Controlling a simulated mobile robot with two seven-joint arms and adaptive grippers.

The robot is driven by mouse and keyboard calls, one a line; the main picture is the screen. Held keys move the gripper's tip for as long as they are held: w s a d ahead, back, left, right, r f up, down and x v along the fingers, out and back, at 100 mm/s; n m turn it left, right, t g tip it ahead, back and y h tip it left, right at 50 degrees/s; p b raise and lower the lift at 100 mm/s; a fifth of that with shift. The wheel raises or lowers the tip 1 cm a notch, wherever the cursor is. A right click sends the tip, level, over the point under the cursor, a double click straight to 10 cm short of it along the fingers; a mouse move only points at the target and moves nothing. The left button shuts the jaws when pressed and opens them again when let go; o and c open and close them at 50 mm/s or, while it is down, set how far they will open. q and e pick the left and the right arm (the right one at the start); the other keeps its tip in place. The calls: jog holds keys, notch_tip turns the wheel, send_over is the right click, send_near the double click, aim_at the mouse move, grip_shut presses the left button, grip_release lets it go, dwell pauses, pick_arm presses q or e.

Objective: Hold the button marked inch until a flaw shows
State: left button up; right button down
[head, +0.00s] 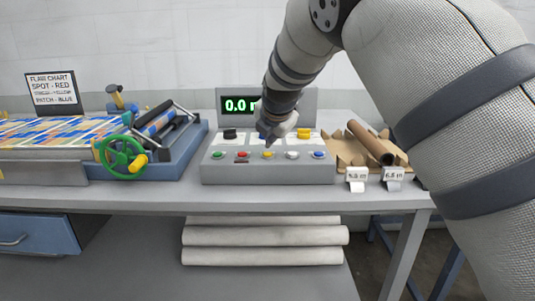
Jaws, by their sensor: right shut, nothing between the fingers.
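A grey control console (215,171) stands on the bench, with a green display (238,104) reading about 0.0 m, partly hidden by my arm. Its front row has a green (218,155), red (242,155), yellow (267,154), white (292,154) and blue button (317,154). I cannot read which is marked inch. My right gripper (267,143) is shut and empty, pointing down at the yellow button; I cannot tell whether it touches. To the left, a patterned web (60,132) runs toward the press rollers (160,125); no clear flaw can be made out. My left gripper is out of view.
A flaw chart (52,87) lists spot red, patch blue and a blurred middle line. A green handwheel (122,156) stands left of the console. A cardboard tube (370,143) and two tagged samples (356,178) lie right. White rolls (262,237) lie below the bench.

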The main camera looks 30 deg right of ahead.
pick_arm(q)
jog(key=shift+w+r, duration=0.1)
pick_arm(e)
jog(key=shift+f, duration=0.1)
jog(key=shift+f, duration=0.3)
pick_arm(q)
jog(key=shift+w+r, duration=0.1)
pick_arm(e)
jog(key=shift+f, duration=0.45)
dwell(1.2)
jog(key=shift+r+p, duration=0.3)
jog(key=shift+r, duration=0.6)
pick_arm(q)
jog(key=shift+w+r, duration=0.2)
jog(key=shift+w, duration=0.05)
